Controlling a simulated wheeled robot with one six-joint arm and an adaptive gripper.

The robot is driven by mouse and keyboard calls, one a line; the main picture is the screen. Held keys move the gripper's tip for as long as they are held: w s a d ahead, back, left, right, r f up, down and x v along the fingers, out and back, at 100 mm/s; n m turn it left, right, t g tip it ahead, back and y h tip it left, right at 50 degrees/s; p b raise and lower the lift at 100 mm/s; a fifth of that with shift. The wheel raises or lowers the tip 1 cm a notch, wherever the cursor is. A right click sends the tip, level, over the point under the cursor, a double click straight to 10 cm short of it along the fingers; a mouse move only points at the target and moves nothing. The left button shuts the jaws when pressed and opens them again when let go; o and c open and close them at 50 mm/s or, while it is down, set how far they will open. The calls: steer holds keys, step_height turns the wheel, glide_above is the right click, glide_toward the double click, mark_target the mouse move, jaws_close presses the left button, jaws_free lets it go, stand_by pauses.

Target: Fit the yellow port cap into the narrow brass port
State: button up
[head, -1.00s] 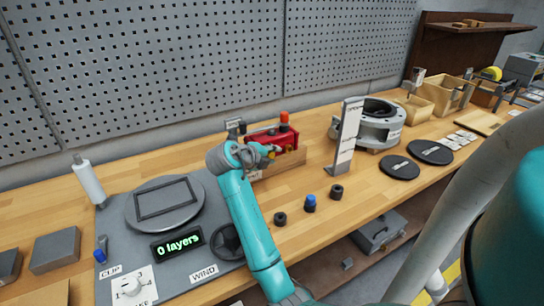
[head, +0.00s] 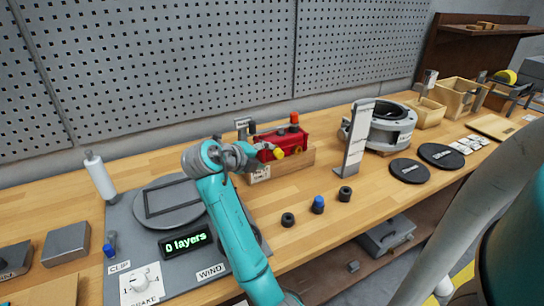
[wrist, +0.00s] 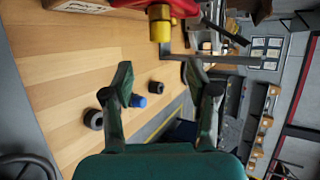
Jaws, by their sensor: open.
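The red valve actuator (head: 290,138) sits on a wooden block at the back of the bench. The yellow port cap (head: 279,153) is at the left port on its front face and sticks out; how deep it sits I cannot tell. A brass port (head: 298,151) shows to its right. In the wrist view the yellow cap (wrist: 160,28) hangs at the edge of the red body (wrist: 150,6), beyond my fingertips. My gripper (wrist: 160,80) is open and empty, apart from the cap. In the head view my gripper (head: 250,156) is left of the cap.
A blue cap (head: 318,204) stands between two black rings (head: 288,219) (head: 345,194) on the front of the bench. A tall upright plate (head: 355,140) stands right of the actuator. The winding station (head: 135,230) is at the left.

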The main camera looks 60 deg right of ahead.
steer(key=shift+v, duration=1.1)
